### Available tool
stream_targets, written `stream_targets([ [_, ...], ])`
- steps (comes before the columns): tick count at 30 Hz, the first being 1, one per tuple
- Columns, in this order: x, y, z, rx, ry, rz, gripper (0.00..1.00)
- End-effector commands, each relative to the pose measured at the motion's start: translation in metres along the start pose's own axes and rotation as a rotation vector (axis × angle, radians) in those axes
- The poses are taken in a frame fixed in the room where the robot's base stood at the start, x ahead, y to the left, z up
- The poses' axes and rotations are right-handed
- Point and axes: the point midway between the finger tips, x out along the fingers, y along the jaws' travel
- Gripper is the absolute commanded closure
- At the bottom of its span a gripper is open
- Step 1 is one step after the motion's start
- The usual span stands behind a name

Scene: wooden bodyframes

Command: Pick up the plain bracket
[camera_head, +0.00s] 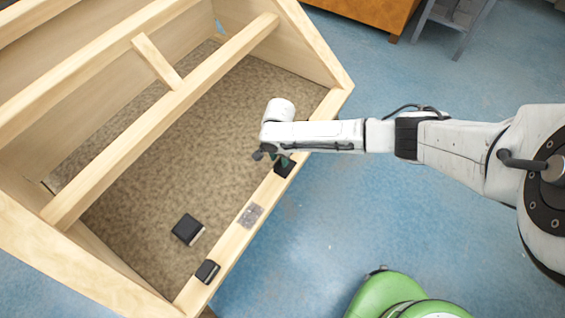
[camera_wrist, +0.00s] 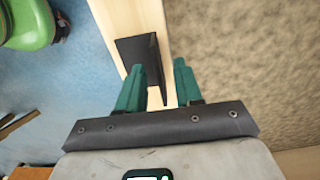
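A dark bracket with no visible holes (camera_head: 284,168) sits on the front wooden beam, under my gripper. It also shows in the wrist view (camera_wrist: 139,50), where a thin upright flange of it lies between the fingers. My gripper (camera_wrist: 159,66) is open, with one green finger over the bracket's flat part and the other on the carpet side of the flange. A gap shows between the flange and the right finger; I cannot tell whether the left finger touches. In the head view my gripper (camera_head: 272,157) is small and partly hidden by the wrist.
A grey plate with markings (camera_head: 250,214) and another dark bracket (camera_head: 207,271) lie along the same beam (camera_head: 228,240). A further dark block (camera_head: 187,229) lies on the brown floor inside the frame. Wooden rails (camera_head: 160,108) cross the frame.

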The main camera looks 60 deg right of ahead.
Motion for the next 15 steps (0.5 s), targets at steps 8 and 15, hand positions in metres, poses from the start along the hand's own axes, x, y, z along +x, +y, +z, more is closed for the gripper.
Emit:
stream_targets([
  [8,0.0087,-0.0002,0.0002,0.0,-0.001,-0.001,0.65],
  [15,0.0085,-0.0001,0.0002,0.0,0.0,-0.001,0.8],
])
